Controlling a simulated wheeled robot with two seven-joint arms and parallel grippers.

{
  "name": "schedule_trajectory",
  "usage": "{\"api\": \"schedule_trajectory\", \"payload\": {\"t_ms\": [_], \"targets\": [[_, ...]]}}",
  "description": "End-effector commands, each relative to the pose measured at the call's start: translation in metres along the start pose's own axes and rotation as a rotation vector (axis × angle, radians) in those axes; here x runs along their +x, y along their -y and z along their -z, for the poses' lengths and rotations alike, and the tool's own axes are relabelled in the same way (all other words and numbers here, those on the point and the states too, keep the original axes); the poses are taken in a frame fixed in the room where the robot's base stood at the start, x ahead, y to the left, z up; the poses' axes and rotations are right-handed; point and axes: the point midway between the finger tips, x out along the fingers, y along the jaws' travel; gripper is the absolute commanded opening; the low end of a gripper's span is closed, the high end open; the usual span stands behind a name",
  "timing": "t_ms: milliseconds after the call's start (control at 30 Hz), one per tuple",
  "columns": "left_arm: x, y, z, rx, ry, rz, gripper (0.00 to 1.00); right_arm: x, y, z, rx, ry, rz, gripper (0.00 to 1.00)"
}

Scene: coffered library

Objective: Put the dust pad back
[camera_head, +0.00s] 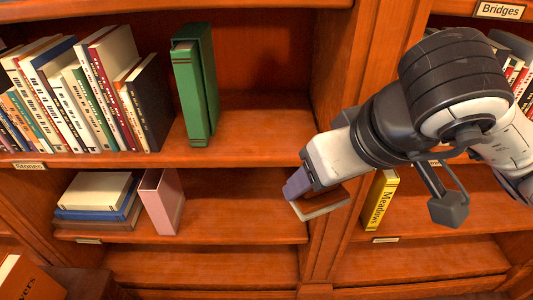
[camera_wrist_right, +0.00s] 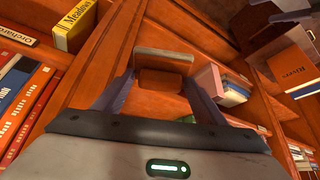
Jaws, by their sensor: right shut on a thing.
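The dust pad (camera_head: 322,203), a small brown block with a pale face, is at the tips of my right gripper (camera_head: 300,188) in the head view. The gripper is shut on it and holds it in front of the upright between two shelf bays. In the right wrist view the pad (camera_wrist_right: 163,60) shows between the two purple-grey fingers of the gripper (camera_wrist_right: 160,80), its pale part farther out and its brown part nearer. Part of the pad is hidden by the fingers. My left gripper is not in view.
A green slipcase (camera_head: 194,85) and a leaning row of books stand on the upper left shelf. Below are a flat stack (camera_head: 95,195) and a pink book (camera_head: 160,200), with bare shelf to their right. A yellow "Meadows" book (camera_head: 380,200) stands right of the upright.

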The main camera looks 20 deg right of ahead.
Motion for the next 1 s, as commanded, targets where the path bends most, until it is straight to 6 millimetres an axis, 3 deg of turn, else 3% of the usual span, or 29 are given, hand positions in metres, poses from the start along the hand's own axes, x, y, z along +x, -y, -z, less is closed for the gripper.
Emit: {"api": "schedule_trajectory", "payload": {"t_ms": [133, 467, 500, 800, 1000], "targets": [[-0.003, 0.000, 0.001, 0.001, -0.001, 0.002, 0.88, 0.003, 0.000, -0.001, 0.005, 0.001, 0.003, 0.39], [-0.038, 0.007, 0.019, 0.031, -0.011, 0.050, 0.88, 0.013, -0.001, 0.026, 0.003, 0.005, -0.001, 0.39], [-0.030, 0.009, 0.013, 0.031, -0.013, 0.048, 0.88, 0.027, 0.000, 0.035, 0.007, -0.001, 0.001, 0.39], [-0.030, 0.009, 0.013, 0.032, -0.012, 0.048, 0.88, 0.065, 0.000, 0.100, 0.005, -0.001, 0.003, 0.39], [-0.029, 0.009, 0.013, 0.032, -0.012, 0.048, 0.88, 0.075, -0.001, 0.119, 0.003, -0.003, 0.001, 0.39]]}}
